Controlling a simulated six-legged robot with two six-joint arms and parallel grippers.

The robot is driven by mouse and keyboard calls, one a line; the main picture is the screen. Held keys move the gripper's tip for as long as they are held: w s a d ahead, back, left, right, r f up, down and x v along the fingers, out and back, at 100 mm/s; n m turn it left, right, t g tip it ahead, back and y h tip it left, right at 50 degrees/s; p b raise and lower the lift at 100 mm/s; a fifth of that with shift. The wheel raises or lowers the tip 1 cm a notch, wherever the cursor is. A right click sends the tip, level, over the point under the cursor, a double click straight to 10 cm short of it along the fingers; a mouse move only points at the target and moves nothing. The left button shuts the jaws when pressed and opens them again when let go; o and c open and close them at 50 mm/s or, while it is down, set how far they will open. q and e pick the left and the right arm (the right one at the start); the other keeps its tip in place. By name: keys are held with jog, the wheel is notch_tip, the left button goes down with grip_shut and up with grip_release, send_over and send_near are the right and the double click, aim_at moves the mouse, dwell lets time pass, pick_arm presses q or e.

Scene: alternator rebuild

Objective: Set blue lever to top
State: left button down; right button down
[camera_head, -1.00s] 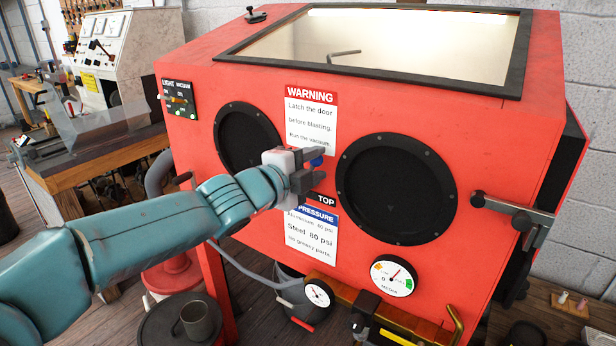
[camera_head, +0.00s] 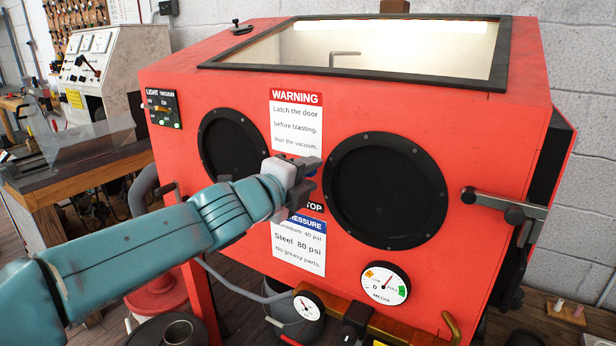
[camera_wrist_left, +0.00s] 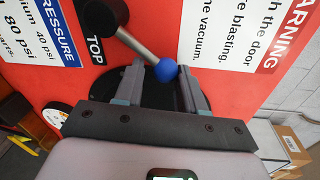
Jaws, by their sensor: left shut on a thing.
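The lever's blue ball knob (camera_wrist_left: 166,69) sits between the two fingers of my left gripper (camera_wrist_left: 163,88), which is shut on it. A metal rod runs from the knob to a black pivot (camera_wrist_left: 103,16) at the top of the left wrist view. A black TOP label (camera_wrist_left: 95,50) is fixed beside the rod. In the head view my left gripper (camera_head: 309,175) is in front of the red cabinet, between the two round black openings; it hides most of the lever. The TOP label (camera_head: 315,208) shows just below it. My right gripper is out of view.
The red blasting cabinet (camera_head: 400,115) fills the middle. A WARNING sign (camera_head: 296,122) is above my gripper and a PRESSURE sign (camera_head: 300,247) below. A door latch (camera_head: 505,205) juts out at the right, and a media gauge (camera_head: 385,282) is lower down.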

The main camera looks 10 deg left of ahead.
pick_arm(q)
jog(key=shift+w+a+f, duration=0.1)
jog(key=shift+a+f, duration=0.05)
jog(key=shift+a, duration=0.1)
jog(key=c, duration=0.8)
grip_release()
jog(key=shift+o, duration=1.2)
jog(key=shift+w+a+f, duration=0.1)
jog(key=shift+a, duration=0.15)
jog(key=shift+d, duration=0.3)
jog(key=shift+s+a+r, duration=0.15)
jog(key=shift+s+r, duration=0.05)
jog(key=shift+s, duration=0.15)
jog(key=p+v, duration=0.3)
jog(key=v, duration=1.2)
jog(key=shift+s, duration=0.35)
jog(key=shift+a, duration=0.1)
